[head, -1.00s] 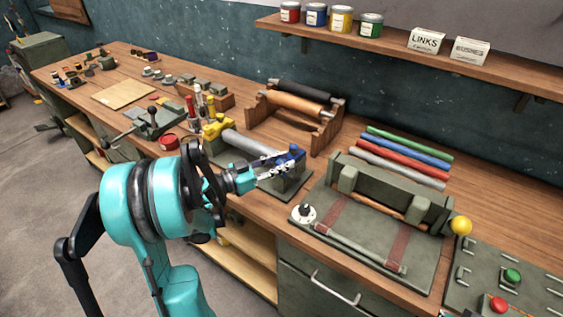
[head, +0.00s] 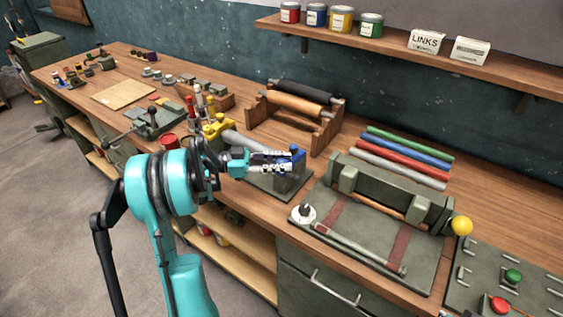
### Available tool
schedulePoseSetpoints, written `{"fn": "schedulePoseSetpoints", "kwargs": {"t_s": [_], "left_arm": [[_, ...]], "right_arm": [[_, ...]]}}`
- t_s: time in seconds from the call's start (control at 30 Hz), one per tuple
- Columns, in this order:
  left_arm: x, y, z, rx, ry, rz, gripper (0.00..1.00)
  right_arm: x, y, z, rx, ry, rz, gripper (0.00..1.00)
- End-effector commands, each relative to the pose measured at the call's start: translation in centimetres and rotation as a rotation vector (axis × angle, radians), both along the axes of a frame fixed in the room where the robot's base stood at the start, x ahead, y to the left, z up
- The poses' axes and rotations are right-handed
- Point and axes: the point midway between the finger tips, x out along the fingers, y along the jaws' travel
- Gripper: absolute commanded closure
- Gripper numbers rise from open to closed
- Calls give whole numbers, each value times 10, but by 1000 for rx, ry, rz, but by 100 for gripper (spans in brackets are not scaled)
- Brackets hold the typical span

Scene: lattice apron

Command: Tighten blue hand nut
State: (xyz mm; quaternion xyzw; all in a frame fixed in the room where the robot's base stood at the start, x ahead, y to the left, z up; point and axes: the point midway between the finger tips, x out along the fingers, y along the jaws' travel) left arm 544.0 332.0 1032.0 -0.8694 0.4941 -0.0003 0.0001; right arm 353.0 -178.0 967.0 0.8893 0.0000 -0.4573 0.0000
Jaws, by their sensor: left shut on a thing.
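The blue hand nut (head: 296,152) sits on top of the blue clamp block at the right end of a grey bar fixture (head: 272,187) on the bench. My left gripper (head: 288,161) reaches in from the left, its jaws shut on the blue hand nut. The fingers cover part of the nut and the block. A yellow clamp (head: 217,127) with its own top stands at the other end of the grey bar (head: 240,143). My right gripper is not in view.
A wooden rack (head: 324,128) holding rollers stands behind the fixture. A green press plate (head: 385,245) with a yellow ball knob (head: 462,226) lies to the right. Coloured rods (head: 405,155) lie behind it.

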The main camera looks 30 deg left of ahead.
Motion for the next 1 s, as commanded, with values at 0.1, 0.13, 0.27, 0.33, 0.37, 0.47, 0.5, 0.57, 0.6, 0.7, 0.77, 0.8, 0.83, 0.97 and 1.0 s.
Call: {"fn": "schedulePoseSetpoints", "kwargs": {"t_s": [0.1, 0.13, 0.27, 0.33, 0.37, 0.47, 0.5, 0.57, 0.6, 0.7, 0.77, 0.8, 0.83, 0.97, 1.0], "left_arm": [[1, 0, 0, 1, 1, -73, 100], [1, 0, 0, 1, 1, -90, 100], [1, 0, 0, 1, 0, -145, 100], [1, 0, 0, 1, 0, -167, 100], [1, 0, 0, 1, 0, -174, 100], [0, 0, 0, 1, 0, -193, 100], [0, 0, 0, 1, 0, -197, 100], [0, 0, 0, 1, 0, -201, 100], [0, 0, 0, 0, 1, -203, 100], [0, 0, 0, 0, 1, -204, 100], [0, 0, 0, 0, 1, -204, 100], [0, 0, 0, 0, 1, -204, 100], [0, 0, 0, 0, 1, -204, 100], [0, 0, 0, 0, 1, -204, 62], [0, 0, 0, 1, 0, -203, 51]], "right_arm": [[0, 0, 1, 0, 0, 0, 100], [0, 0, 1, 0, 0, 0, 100], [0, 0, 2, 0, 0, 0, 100], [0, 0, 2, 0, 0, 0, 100], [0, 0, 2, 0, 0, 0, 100], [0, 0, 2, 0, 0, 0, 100], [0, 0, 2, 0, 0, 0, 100], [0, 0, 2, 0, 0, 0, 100], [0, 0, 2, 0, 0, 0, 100], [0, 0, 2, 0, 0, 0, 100], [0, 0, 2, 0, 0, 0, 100], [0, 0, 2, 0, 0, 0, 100], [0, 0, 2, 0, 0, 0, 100], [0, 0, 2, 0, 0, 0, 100], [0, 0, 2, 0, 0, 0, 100]]}}
